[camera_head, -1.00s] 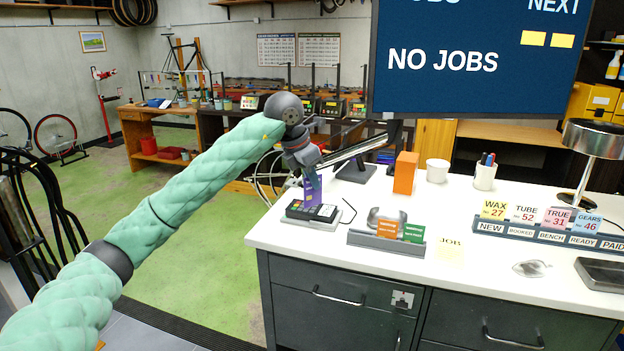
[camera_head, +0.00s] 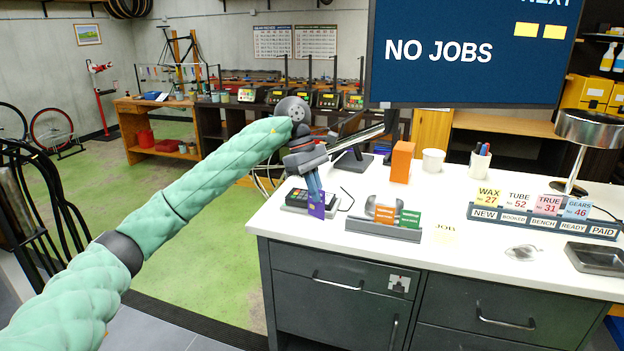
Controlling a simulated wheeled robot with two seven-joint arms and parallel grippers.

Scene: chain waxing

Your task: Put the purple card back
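The purple card (camera_head: 316,208) hangs upright below my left gripper (camera_head: 314,187), which is shut on its upper part. It is above the white counter, just in front of the card terminal (camera_head: 297,198), and hides part of it. To the right stands a grey card holder (camera_head: 382,231) with an orange card (camera_head: 385,214) and a green card (camera_head: 410,218) in it. The card is left of the holder and apart from it. My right gripper is not in view.
An orange box (camera_head: 402,162), a white cup (camera_head: 433,160) and a pen cup (camera_head: 479,166) stand behind. A job tag rack (camera_head: 543,224), a lamp (camera_head: 592,130) and a dark tray (camera_head: 596,257) are at the right. The counter (camera_head: 345,263) is bare along its front.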

